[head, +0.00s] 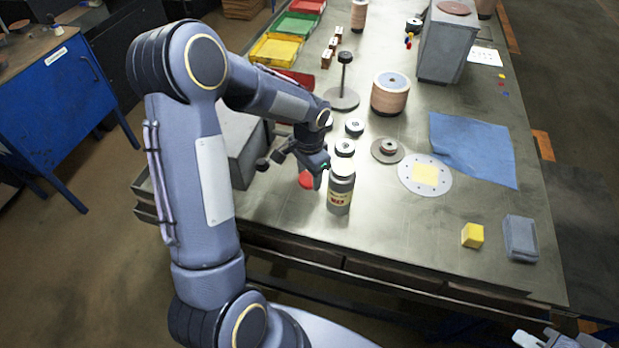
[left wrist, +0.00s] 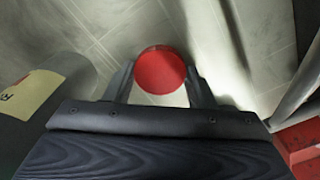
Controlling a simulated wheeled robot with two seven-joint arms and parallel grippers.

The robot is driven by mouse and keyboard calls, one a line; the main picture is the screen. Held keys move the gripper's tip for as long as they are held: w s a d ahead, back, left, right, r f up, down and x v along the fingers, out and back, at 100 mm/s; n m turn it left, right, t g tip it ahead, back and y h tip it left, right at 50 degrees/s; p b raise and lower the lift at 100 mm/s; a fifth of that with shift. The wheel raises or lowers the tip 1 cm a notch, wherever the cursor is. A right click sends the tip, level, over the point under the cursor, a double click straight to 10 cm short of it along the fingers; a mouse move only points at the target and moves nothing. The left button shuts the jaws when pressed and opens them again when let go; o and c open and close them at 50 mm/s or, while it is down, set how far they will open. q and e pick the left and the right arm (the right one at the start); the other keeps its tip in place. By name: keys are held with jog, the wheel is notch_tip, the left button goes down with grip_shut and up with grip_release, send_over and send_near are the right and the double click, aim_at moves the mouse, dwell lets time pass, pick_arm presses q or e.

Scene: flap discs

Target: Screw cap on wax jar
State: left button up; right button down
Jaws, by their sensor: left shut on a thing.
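The wax jar (head: 341,192) stands upright on the workbench, a dark cylinder with a yellow and red label. My left gripper (head: 312,176) is just left of the jar, low over the bench. It is shut on the round red cap (head: 305,180). In the left wrist view the red cap (left wrist: 160,70) sits between the two fingertips (left wrist: 160,80), and the labelled jar (left wrist: 45,90) is at the left, apart from the cap. My right gripper (head: 530,340) shows only partly at the bottom right edge, away from the jar; its jaw opening is unclear.
A grey box (head: 240,148) stands to the left. Bench before the cube is clear.

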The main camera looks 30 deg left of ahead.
aim_at(309, 178)
pick_arm(q)
notch_tip(309, 178, up, 10)
jog(key=shift+b, duration=0.35)
dwell(0.4)
